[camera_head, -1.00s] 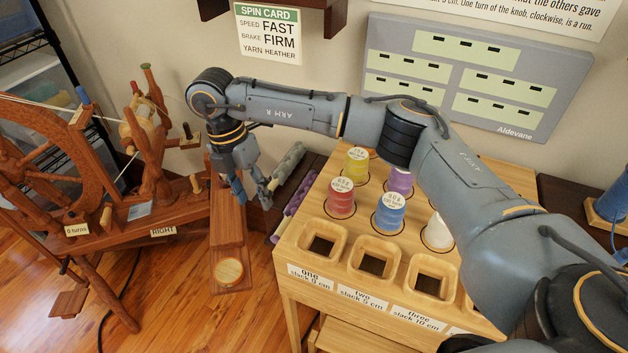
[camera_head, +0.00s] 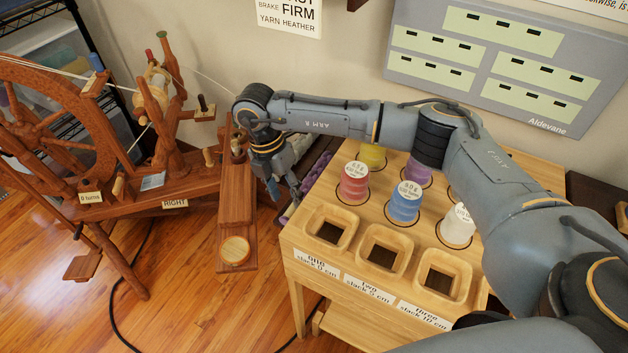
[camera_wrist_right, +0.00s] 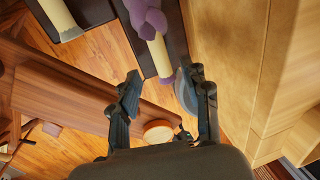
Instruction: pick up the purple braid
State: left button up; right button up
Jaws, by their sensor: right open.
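The purple braid (camera_head: 314,178) lies on a dark surface between the spinning wheel and the pale wooden stand, partly hidden behind my right gripper. In the right wrist view its lumpy purple part (camera_wrist_right: 147,17) is at the top, with a cream band below it and a small purple tip. My right gripper (camera_head: 285,190) points down beside the braid's near end, its fingers apart and empty. In the right wrist view the braid's banded end lies ahead of the gap between the fingertips (camera_wrist_right: 159,84); I cannot tell the height between them. My left gripper is out of view.
A grey braid (camera_head: 297,148) lies behind the purple one. The wooden stand (camera_head: 300,233) with several thread spools and square openings is close on the right. The spinning wheel (camera_head: 120,185) and its wooden arm with a round pale disc (camera_head: 235,250) are on the left.

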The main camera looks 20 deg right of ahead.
aim_at(290, 208)
jog(key=f, duration=0.4)
jog(key=shift+s+d, duration=0.25)
jog(key=shift+s, duration=0.15)
jog(key=shift+f, duration=0.1)
jog(key=shift+c, duration=0.2)
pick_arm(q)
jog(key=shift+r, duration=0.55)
pick_arm(e)
grip_shut()
